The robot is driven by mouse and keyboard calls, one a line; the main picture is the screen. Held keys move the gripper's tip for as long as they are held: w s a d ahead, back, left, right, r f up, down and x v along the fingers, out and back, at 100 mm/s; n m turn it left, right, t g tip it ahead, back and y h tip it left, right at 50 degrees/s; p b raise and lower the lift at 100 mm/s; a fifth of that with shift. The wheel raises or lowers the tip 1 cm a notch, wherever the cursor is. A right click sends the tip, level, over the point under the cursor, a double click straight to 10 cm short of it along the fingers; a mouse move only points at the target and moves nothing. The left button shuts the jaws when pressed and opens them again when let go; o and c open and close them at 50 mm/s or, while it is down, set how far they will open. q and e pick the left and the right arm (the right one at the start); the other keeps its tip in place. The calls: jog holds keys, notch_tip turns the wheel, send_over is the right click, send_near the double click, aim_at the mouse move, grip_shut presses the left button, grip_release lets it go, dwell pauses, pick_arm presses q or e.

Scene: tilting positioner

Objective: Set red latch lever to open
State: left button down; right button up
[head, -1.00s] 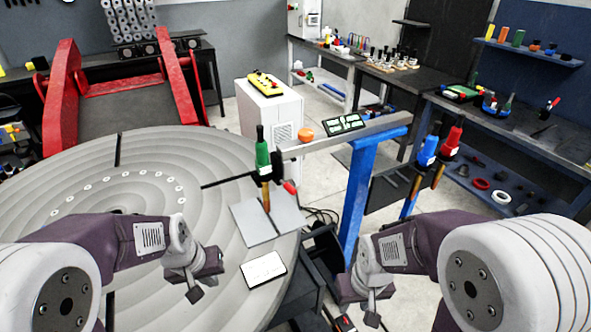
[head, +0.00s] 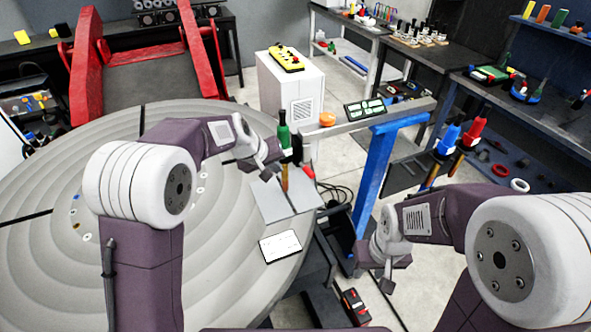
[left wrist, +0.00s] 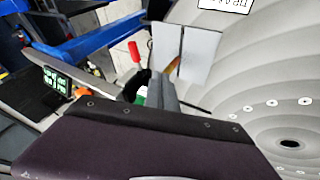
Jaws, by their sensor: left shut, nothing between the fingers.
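The red latch lever (head: 308,173) is a small red grip just right of the green-handled tool (head: 283,135), at the right edge of the round table. It shows in the left wrist view (left wrist: 134,51) as a red grip on a thin stem, upper left of my fingers. My left gripper (head: 267,174) is shut and empty, just left of the green-handled tool and apart from the lever. In the left wrist view its fingers (left wrist: 166,88) hide part of the black holder. My right gripper (head: 387,287) hangs low at the front right, far from the lever; its jaw opening is unclear.
The grooved round table (head: 50,240) fills the left, with a grey plate (head: 284,207) and a white card (head: 280,246) near its right edge. A blue post (head: 376,175) carries the grey beam, an orange knob (head: 327,119) and a green display (head: 365,108).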

aim_at(305, 168)
pick_arm(q)
jog(key=w+d+f+p, duration=0.4)
jog(key=d+f, duration=0.1)
jog(key=f, duration=0.1)
jog(key=shift+w+d+f, duration=0.15)
jog(key=shift+w+d, duration=0.05)
jog(key=shift+d, duration=0.2)
jog(key=shift+d+p, duration=0.3)
jog(key=shift+d, duration=0.85)
jog(key=shift+a, duration=0.2)
